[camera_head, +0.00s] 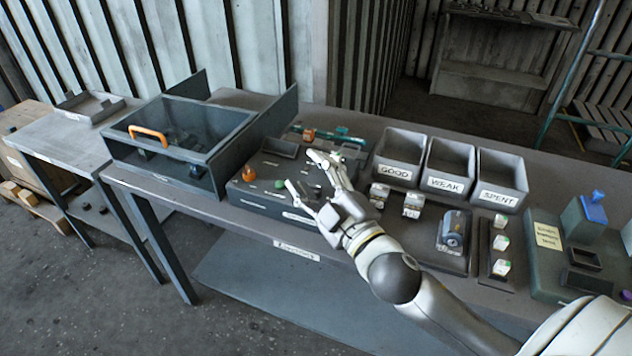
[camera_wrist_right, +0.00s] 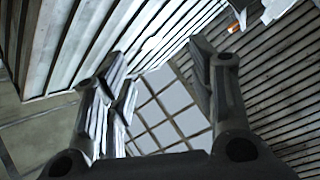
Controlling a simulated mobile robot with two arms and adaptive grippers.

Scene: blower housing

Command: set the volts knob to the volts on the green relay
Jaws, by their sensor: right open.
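My right gripper (camera_head: 303,171) is over the dark control box (camera_head: 268,205) on the bench, its fingers spread apart with nothing between them. The wrist view also shows the right gripper (camera_wrist_right: 160,60) open and empty, facing the walls and ceiling. The box top bears an orange knob (camera_head: 248,174) and a green button (camera_head: 280,184). I cannot tell which control is the volts knob; the hand covers part of the box. Small pale blocks, maybe relays, stand at the box's right (camera_head: 379,194) and in a dark rack (camera_head: 485,262). Their markings are too small to read. My left gripper is out of view.
Bins marked GOOD (camera_head: 398,174), WEAK (camera_head: 446,184) and SPENT (camera_head: 499,197) stand behind the blocks. A glass-topped case (camera_head: 178,128) with an orange handle is left of the box. A dark cylinder (camera_head: 453,232) sits by the rack. A green-grey unit (camera_head: 545,262) stands at the right.

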